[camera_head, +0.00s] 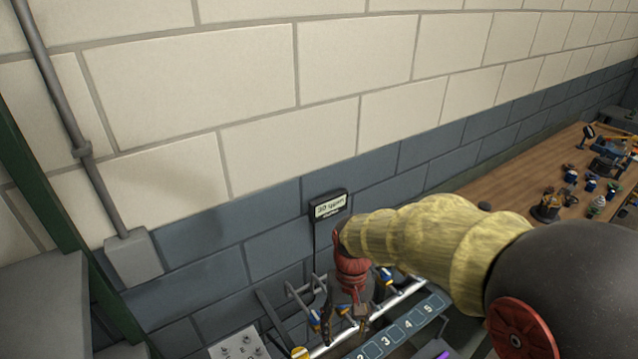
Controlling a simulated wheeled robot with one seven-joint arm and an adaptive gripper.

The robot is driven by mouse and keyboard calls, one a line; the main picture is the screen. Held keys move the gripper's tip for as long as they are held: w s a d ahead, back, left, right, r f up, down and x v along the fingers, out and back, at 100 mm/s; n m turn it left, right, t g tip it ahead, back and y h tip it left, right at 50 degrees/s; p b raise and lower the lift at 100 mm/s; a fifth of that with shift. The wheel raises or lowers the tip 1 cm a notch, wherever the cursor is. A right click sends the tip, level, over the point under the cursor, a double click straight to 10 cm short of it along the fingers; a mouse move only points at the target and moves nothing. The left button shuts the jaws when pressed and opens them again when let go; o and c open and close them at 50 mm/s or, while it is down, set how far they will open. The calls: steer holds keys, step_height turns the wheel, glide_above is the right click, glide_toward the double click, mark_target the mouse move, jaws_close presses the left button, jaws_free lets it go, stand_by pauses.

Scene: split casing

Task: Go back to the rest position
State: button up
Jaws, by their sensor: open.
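My gripper (345,325) hangs at the bottom middle of the head camera view, at the end of my yellow-sleeved arm. Its dark fingers point down and are apart, with nothing visible held between them. It is in front of a rack with a light rail (408,292) and a strip numbered 2 to 5 (404,330). Whether the fingers touch anything there is hard to tell. Small yellow and blue parts show around the fingers, partly hidden by the gripper.
A grey panel with knobs (240,348) is at lower left. A wooden bench (510,185) with several tools and parts lies at right. A block wall (250,130) closes the back.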

steer(key=s+d+r+t+b, duration=0.3)
steer(key=s+d+b, duration=0.2)
steer(key=s+d, duration=0.1)
steer(key=s+d+r+m+t+b, duration=0.1)
steer(key=s+d+r+t+b, duration=0.2)
steer(key=s+d+b, duration=0.3)
steer(key=shift+s+d+m+t, duration=0.3)
steer(key=shift+d+t, duration=0.2)
steer(key=shift+t, duration=0.2)
